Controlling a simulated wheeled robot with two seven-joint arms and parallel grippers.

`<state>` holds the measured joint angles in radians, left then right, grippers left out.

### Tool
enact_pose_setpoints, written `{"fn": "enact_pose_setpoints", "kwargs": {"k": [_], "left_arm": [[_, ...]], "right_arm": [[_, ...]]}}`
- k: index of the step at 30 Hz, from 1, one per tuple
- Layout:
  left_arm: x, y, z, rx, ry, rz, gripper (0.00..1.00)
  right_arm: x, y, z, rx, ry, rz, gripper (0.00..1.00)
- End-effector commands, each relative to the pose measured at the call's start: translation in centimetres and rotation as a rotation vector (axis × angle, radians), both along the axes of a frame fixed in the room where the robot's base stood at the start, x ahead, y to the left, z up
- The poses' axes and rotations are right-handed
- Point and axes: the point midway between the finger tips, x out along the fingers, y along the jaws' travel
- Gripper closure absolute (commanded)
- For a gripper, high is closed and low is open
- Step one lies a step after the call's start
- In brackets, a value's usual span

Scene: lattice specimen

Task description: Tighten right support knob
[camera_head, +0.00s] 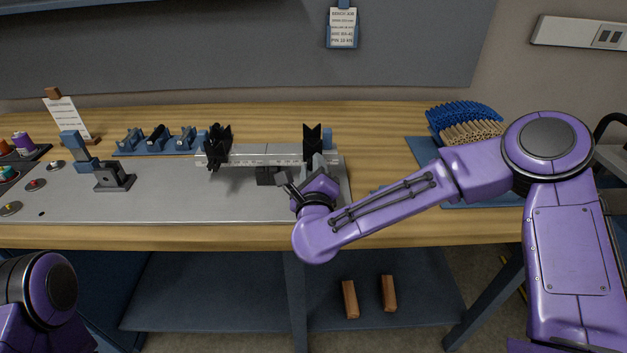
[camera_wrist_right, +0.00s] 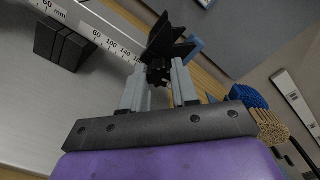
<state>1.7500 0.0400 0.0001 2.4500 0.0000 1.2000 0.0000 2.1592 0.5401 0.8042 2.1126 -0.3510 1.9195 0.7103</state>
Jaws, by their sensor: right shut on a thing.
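The right support (camera_head: 312,138) is a black V-shaped block at the right end of a pale scaled rail (camera_head: 262,157). In the right wrist view the black support (camera_wrist_right: 168,44) stands just beyond my fingers. Its small dark knob (camera_wrist_right: 158,74) sits between my two grey fingertips. My right gripper (camera_head: 305,173) reaches the front of the rail's right end and is shut on the knob; it also shows in the right wrist view (camera_wrist_right: 159,82). The knob is hidden in the head view. My left gripper is out of view.
The rail stands over a grey plate (camera_head: 180,206) on a wooden bench. A dark block (camera_head: 267,176) sits under the rail's middle. Blue (camera_head: 462,112) and tan (camera_head: 470,132) bundles lie on a blue mat at right. A grey fixture (camera_head: 112,178) stands at left.

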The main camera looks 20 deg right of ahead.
Motion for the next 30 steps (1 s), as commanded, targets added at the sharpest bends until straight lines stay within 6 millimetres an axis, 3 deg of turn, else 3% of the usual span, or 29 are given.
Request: {"fn": "enact_pose_setpoints", "kwargs": {"k": [1,30], "left_arm": [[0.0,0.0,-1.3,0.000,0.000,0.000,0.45],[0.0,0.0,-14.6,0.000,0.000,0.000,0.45]], "right_arm": [[0.0,0.0,-0.7,0.044,-0.013,0.000,1.00],[0.0,0.0,-0.8,0.929,-0.274,-0.001,1.00]]}}
